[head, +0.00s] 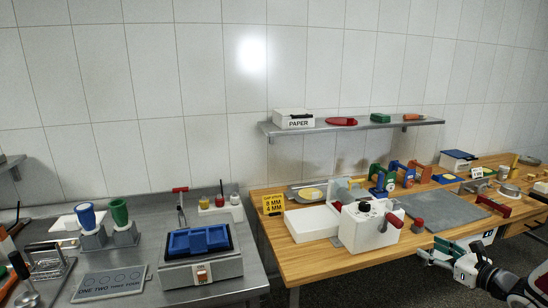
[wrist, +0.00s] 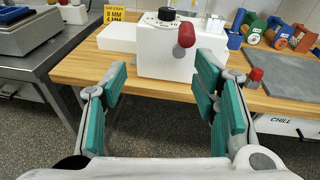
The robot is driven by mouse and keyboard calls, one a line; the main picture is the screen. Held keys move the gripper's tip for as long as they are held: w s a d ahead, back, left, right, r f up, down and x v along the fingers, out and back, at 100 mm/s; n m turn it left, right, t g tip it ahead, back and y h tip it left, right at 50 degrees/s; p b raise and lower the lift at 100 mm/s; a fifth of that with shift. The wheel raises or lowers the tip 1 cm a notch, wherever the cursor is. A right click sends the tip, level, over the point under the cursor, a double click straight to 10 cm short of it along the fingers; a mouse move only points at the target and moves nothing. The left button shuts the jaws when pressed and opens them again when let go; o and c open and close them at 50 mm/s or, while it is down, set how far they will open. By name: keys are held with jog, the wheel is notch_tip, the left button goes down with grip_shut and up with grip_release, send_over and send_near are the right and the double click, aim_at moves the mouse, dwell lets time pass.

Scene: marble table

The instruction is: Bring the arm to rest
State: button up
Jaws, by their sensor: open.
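My gripper (wrist: 163,105) is open and empty, with teal pads on its fingers. In the wrist view it is in front of the wooden table (wrist: 148,87), facing a white machine (wrist: 150,50) with a black dial and a red-knobbed lever. In the head view my gripper (head: 447,256) is at the lower right, by the table's front edge, and my arm reaches in from the right edge. Nothing is between the fingers. I cannot tell whether the fingers overhang the table top.
The white machine (head: 363,226) stands near the table's front edge, with a grey slab (head: 450,209) to its right. A steel table (head: 135,255) with a blue tray (head: 198,240) is on the left. A wall shelf (head: 350,127) hangs above. Floor shows below the table.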

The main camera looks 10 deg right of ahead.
jog(key=a+r+n+g+y, duration=0.25)
jog(key=a+r+n, duration=0.3)
jog(key=a, duration=0.45)
jog(key=s+a+r+n+g+y, duration=0.1)
jog(key=a+r+n+g, duration=0.4)
jog(key=a, duration=0.5)
jog(key=a+r+n+g+y, duration=0.2)
jog(key=a+r+n, duration=0.3)
jog(key=a, duration=0.5)
jog(key=s+a+r+n+g+h+b, duration=0.1)
jog(key=s+a+r+n+g+h, duration=0.25)
jog(key=s+a+n, duration=0.5)
jog(key=s+r+n+t+h, duration=0.1)
jog(key=s+n+h, duration=0.1)
jog(key=s+n, duration=0.2)
jog(key=s+r+n+t+h+b, duration=0.1)
jog(key=s+r+n+h, duration=0.1)
jog(key=s+n, duration=0.3)
jog(key=s+h, duration=0.1)
jog(key=s, duration=0.2)
jog(key=shift+s+a+t, duration=0.25)
jog(key=shift+a+t, duration=0.05)
jog(key=shift+t, duration=0.1)
jog(key=shift+d+r, duration=0.1)
jog(key=shift+r, duration=0.05)
